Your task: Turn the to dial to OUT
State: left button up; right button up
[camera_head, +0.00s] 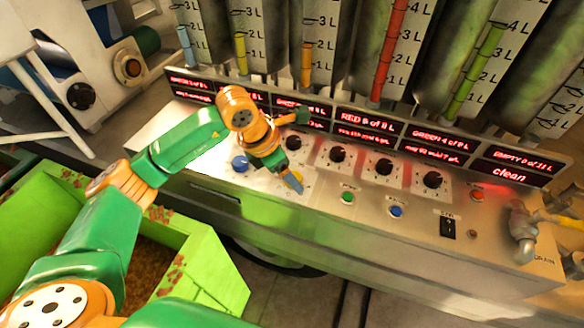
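The control panel (330,205) carries a row of black dials, among them one beside my gripper (293,142), then others to the right (337,154), (383,167) and (432,180). A blue knob (240,163) sits left of my gripper. The dial labels are too small to read, so I cannot tell which is the to dial or its setting. My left gripper (293,183) points down over a pale dial plate (310,180), its tip at or just above it; it may hide a knob there. I cannot tell whether its fingers are open or touching anything. My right gripper is not in view.
A green button (347,197), a blue button (396,211), a black switch (448,227) and a red light (477,194) are on the panel. Red displays (367,122) and level tubes (390,50) stand behind. A metal drain tap (522,232) is at right. A green bin (205,265) is front left.

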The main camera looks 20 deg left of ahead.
pick_arm(q)
jog(key=shift+x, duration=0.8)
jog(key=shift+r, duration=0.1)
grip_shut()
